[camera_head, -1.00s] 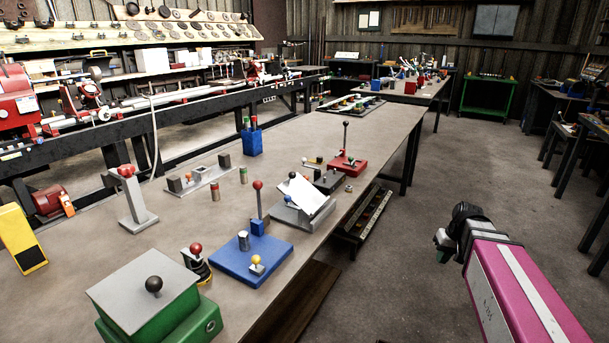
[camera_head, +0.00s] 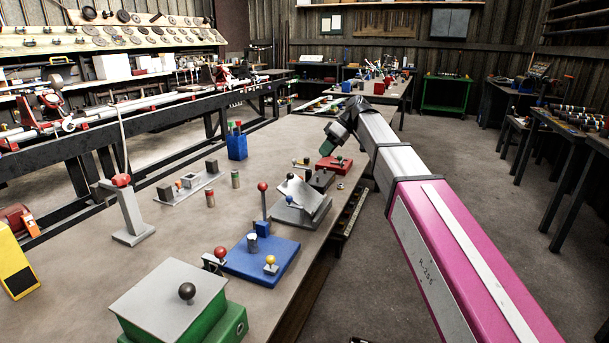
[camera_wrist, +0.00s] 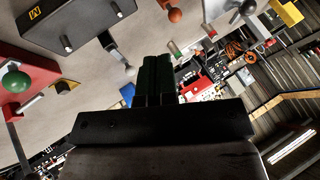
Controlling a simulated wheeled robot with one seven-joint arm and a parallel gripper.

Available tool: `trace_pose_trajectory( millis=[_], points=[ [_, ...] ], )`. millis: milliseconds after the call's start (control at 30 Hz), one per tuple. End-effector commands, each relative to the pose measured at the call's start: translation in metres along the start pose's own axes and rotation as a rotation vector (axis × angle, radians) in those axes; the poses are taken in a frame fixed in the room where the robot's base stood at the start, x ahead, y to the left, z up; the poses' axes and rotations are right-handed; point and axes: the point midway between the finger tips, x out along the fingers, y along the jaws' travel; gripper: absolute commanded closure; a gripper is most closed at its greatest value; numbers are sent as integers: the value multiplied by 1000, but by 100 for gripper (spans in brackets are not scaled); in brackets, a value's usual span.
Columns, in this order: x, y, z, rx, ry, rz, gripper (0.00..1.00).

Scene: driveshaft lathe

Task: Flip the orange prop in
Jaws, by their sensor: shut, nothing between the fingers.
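My gripper (camera_head: 331,146) is in the head view at the far right side of the bench, above the red block fixture (camera_head: 337,164). In the wrist view its dark fingers (camera_wrist: 155,72) are together and hold nothing. A small orange piece (camera_head: 179,183) sits on the flat grey fixture on the bench, left of my gripper and well apart from it. A rounded orange-brown knob (camera_wrist: 174,15) shows at the top of the wrist view, beyond the fingertips. I cannot tell which of these is the orange prop.
The bench holds a grey sloped fixture (camera_head: 302,205), a blue base with levers (camera_head: 262,262), a green box (camera_head: 232,330) and a blue holder (camera_head: 237,148).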

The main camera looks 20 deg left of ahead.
Motion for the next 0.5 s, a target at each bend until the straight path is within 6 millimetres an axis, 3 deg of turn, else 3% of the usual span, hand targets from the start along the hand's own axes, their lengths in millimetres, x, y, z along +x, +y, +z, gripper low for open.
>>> trace_pose_trajectory(
  millis=[267, 500],
  points=[
    [2, 0, 1, 3, 0, 1, 100],
    [30, 0, 2, 4, -1, 0, 100]
  ],
)
